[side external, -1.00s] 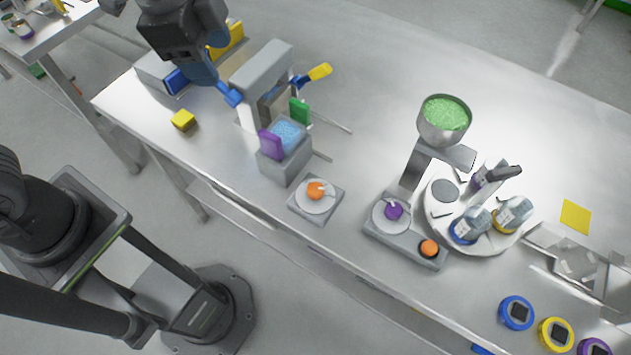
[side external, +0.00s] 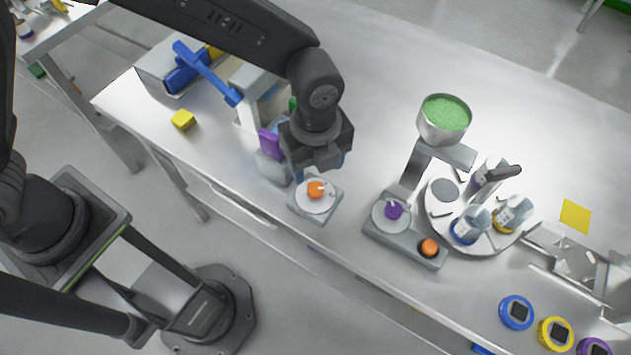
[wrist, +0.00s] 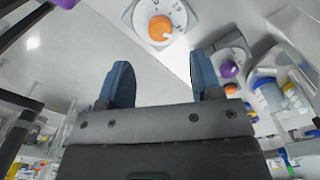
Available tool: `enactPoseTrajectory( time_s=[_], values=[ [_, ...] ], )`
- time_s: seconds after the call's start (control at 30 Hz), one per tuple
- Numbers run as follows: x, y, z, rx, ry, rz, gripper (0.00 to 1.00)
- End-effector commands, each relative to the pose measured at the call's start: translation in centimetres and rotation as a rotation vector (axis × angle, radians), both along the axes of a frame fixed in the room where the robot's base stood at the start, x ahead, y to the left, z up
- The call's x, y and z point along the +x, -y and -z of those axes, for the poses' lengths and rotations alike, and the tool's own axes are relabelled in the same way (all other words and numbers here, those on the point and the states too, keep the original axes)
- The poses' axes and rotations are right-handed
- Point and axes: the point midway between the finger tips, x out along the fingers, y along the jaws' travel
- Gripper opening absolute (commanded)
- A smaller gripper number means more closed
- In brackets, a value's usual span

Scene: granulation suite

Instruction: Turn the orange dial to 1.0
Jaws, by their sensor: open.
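The orange dial (side external: 315,189) sits on a white round face on a small grey square base near the table's front edge. In the wrist view the orange dial (wrist: 160,28) shows at the top, with a white pointer mark toward its lower right and printed marks around it, too small to read surely. My gripper (side external: 318,172) is just above and behind the dial in the side view, apart from it as far as I can tell. In the wrist view my gripper (wrist: 160,80) has its two blue fingers spread with nothing between them.
A purple dial (side external: 394,210) and an orange button (side external: 429,247) share a grey base to the right. A purple block-like part (side external: 270,144) stands close behind my gripper. A blue-handled lever (side external: 208,72) is at the back left. A round carousel (side external: 440,218) with bottles stands right.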

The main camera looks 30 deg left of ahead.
Motion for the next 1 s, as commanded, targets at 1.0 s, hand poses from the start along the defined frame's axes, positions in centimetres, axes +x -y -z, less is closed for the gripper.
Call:
enactPoseTrajectory(
  time_s=[1.0],
  values=[
    [0.0, 0.0, 7.3, -0.001, 0.001, -0.002, 0.4]
  ],
)
